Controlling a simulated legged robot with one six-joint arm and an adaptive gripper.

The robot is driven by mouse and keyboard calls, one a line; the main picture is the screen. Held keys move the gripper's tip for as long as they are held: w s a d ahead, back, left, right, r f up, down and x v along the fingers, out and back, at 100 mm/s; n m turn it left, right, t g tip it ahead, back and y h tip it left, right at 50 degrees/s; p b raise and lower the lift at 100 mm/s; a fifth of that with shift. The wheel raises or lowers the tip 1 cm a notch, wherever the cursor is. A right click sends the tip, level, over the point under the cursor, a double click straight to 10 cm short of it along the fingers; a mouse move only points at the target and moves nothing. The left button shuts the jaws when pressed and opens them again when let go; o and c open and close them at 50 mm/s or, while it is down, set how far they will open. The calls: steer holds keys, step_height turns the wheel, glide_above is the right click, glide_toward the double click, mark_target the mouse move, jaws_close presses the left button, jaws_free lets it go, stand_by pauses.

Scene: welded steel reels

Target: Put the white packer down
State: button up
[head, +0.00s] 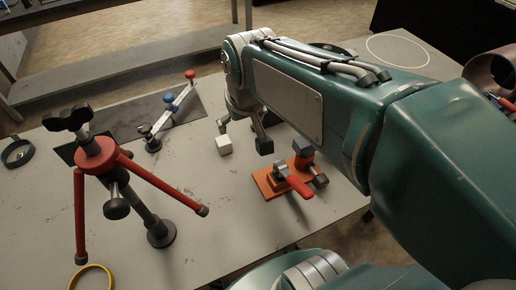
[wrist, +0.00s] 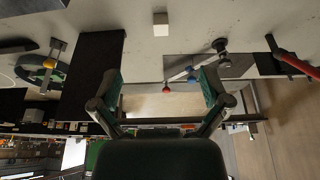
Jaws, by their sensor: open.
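The white packer (head: 224,145) is a small pale block. It appears to sit on the grey table, just below the left fingertip in the head view. My gripper (head: 243,136) is open, with its fingers spread wide and nothing between them. In the wrist view the packer (wrist: 160,24) shows at the top middle, beyond the tips of my gripper (wrist: 160,88) and clear of both fingers. The exact gap in height between fingertips and packer cannot be told.
An orange toggle clamp (head: 284,179) lies right of my gripper. A red-legged tripod (head: 95,155) stands at left. A blue-and-red-knobbed arm (head: 175,108) stands by a dark mat (head: 185,117). A yellow ring (head: 91,278) lies in front.

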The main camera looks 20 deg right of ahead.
steer(key=s+t, duration=0.1)
steer(key=s, duration=0.8)
steer(key=shift+t, duration=0.4)
steer(key=shift+o, duration=0.3)
steer(key=shift+s+f, duration=0.15)
steer(key=shift+s, duration=0.15)
steer(key=t, duration=0.3)
glide_above(223, 141)
steer(key=s, duration=0.6)
step_height(223, 141, down, 19)
steer(key=shift+x, duration=5.65)
steer(key=c, duration=1.3)
